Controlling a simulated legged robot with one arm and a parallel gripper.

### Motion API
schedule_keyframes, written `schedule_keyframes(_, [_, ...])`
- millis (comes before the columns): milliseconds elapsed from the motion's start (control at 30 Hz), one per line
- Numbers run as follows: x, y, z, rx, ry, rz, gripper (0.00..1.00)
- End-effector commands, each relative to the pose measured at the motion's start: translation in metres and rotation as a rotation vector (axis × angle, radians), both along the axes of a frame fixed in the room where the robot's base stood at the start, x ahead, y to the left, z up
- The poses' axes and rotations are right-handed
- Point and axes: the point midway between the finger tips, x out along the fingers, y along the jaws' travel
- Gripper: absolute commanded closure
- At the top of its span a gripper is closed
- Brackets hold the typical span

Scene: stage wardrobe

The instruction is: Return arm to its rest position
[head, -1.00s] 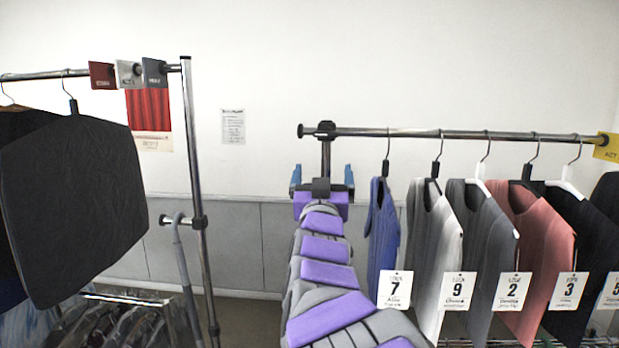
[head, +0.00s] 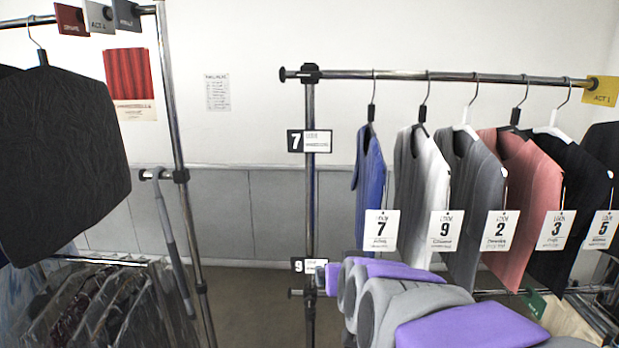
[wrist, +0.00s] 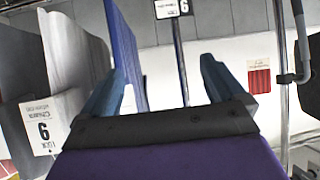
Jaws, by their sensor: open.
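My arm, in grey and purple padding, lies low at the bottom right of the head view, in front of the hanging costumes. The gripper itself is hardly visible there, at the arm's far end near the rack post. In the wrist view, my gripper (wrist: 163,85) shows two blue fingers spread apart with nothing between them. That view is upside down. The blue garment (wrist: 126,45) hangs close by the left finger; I cannot tell whether they touch. A white garment with a number 9 tag (wrist: 44,128) is further left.
The right rail (head: 440,76) holds the blue garment (head: 369,185) and grey, white, pink and black ones with number tags. Its post (head: 310,215) carries labels 7 and 9. A left rack (head: 172,110) holds a black garment bag (head: 60,160). Floor (head: 245,305) shows between the racks.

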Motion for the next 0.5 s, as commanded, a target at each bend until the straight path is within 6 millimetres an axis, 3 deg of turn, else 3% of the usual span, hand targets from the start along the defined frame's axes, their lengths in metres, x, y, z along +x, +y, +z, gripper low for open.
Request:
schedule_keyframes(33, [-0.022,-0.006,-0.032,0.001,0.088,-0.001,0.04])
schedule_keyframes(200, [-0.106,-0.023,-0.112,0.002,0.396,-0.003,0.04])
schedule_keyframes(400, [-0.220,-0.045,-0.187,-0.007,0.755,-0.020,0.04])
schedule_keyframes(500, [-0.273,-0.055,-0.211,-0.018,0.906,-0.032,0.04])
